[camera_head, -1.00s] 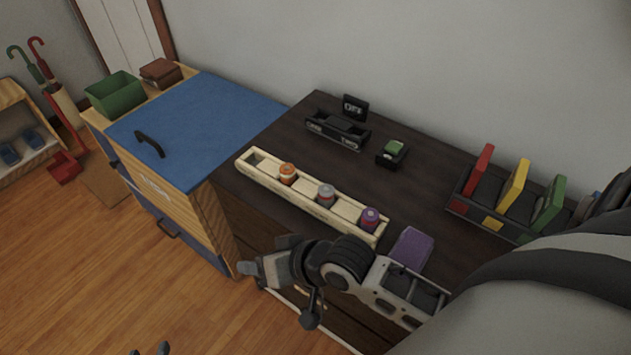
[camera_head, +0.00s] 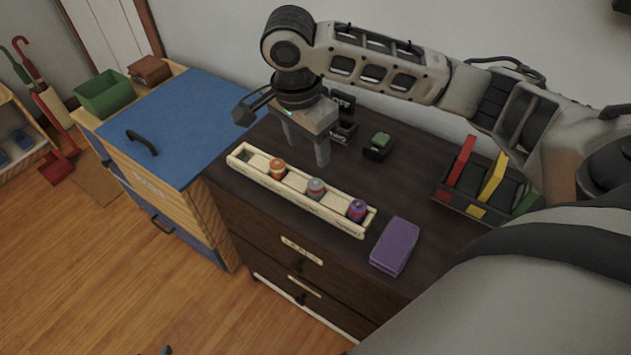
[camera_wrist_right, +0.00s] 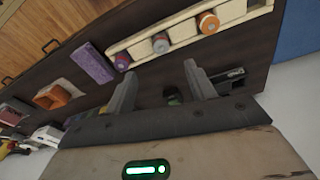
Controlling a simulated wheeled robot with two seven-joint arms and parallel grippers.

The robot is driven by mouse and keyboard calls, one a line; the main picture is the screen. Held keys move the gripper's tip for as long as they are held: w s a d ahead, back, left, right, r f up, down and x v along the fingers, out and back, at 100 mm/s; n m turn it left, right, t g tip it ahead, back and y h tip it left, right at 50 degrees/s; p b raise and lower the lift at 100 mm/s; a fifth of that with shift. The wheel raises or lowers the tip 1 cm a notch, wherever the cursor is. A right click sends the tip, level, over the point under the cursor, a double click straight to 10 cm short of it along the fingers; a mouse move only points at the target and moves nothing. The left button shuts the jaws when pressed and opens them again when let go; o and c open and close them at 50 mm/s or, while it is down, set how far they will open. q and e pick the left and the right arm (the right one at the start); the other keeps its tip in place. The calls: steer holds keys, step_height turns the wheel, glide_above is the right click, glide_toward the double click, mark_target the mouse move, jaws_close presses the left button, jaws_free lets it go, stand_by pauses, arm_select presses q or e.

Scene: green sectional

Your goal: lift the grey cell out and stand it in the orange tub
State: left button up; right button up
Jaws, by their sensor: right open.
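The grey cell (camera_head: 316,188) stands in the pale wooden rack (camera_head: 340,221), between the orange-topped cell (camera_head: 278,168) and the purple one (camera_head: 357,210). The grey cell also shows in the right wrist view (camera_wrist_right: 160,42). My right gripper (camera_head: 306,152) is open and empty, pointing down behind the rack. In the right wrist view its fingers (camera_wrist_right: 160,72) are apart, with the rack beyond them. An orange tub (camera_wrist_right: 52,95) shows at the left of the right wrist view, past the purple box; I cannot make it out in the head view. My left gripper is not clearly in view.
A purple box (camera_head: 395,246) lies right of the rack. A small black holder with a green item (camera_head: 378,146) and a black organizer with coloured folders (camera_head: 478,190) stand toward the wall. A blue-topped cabinet (camera_head: 190,125) adjoins on the left.

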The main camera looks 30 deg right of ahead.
glide_above(315, 183)
steer(key=a, duration=0.1)
steer(key=f, duration=0.7)
steer(key=shift+s+a+b, duration=0.1)
steer(key=shift+s+b, duration=0.1)
steer(key=shift+b, duration=0.1)
steer(key=shift+w+d+f, duration=0.1)
steer(key=shift+d+f, duration=0.1)
steer(key=shift+f, duration=0.65)
steer(key=shift+s+d+f, duration=0.1)
steer(key=shift+d+f, duration=0.05)
steer(key=shift+f, duration=0.7)
steer(key=shift+w+d+f, duration=0.1)
steer(key=shift+d+f, duration=0.1)
steer(key=shift+f, duration=0.65)
steer(key=c, duration=1.1)
